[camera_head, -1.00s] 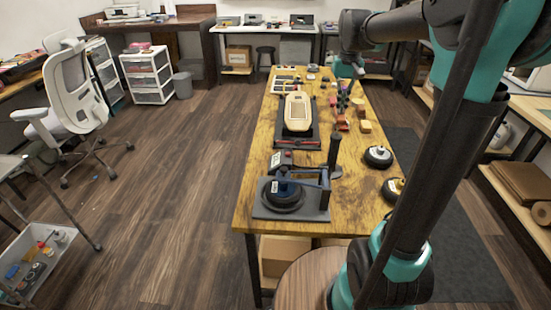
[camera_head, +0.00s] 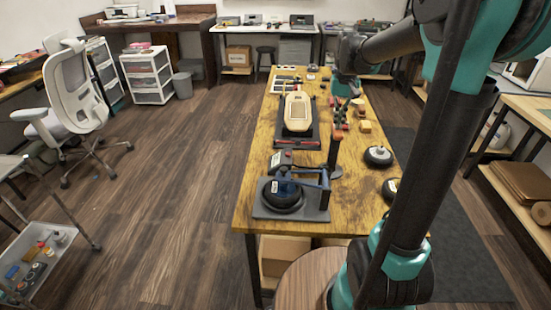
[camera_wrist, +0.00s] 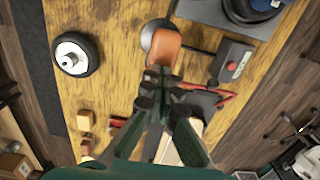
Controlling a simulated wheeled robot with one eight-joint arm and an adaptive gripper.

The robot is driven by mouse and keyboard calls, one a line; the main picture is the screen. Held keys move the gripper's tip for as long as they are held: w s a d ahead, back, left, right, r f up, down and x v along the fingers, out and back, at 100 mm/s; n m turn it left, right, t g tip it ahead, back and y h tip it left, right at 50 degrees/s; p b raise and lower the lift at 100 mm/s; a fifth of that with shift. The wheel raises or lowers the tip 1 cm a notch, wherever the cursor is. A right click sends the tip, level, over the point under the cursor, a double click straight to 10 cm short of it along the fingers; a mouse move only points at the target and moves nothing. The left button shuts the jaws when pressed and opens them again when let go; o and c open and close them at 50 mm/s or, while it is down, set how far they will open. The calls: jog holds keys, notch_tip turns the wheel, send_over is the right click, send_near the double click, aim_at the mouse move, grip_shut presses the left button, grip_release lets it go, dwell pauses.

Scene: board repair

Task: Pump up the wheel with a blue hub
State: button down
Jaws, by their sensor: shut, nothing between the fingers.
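The wheel with a blue hub (camera_head: 283,193) lies flat on a dark grey stand plate (camera_head: 262,212) at the table's near end, under a blue arm. Its edge shows at the top right of the wrist view (camera_wrist: 240,12). A dark upright tool with an orange-brown top (camera_wrist: 165,45) stands on a round grey base right of the box. My gripper (camera_wrist: 160,88) is shut and empty above the table, its tips appearing just below that top.
A wheel with a white hub (camera_head: 378,156) lies at the table's right edge, and another wheel (camera_head: 390,189) is partly hidden by my arm. A beige board (camera_head: 297,112) lies on a black mount behind the box. Small yellow blocks (camera_head: 365,127) lie to the right.

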notch_tip(320, 180, up, 8)
dwell(0.7)
jog(key=shift+f, duration=0.15)
dwell(1.0)
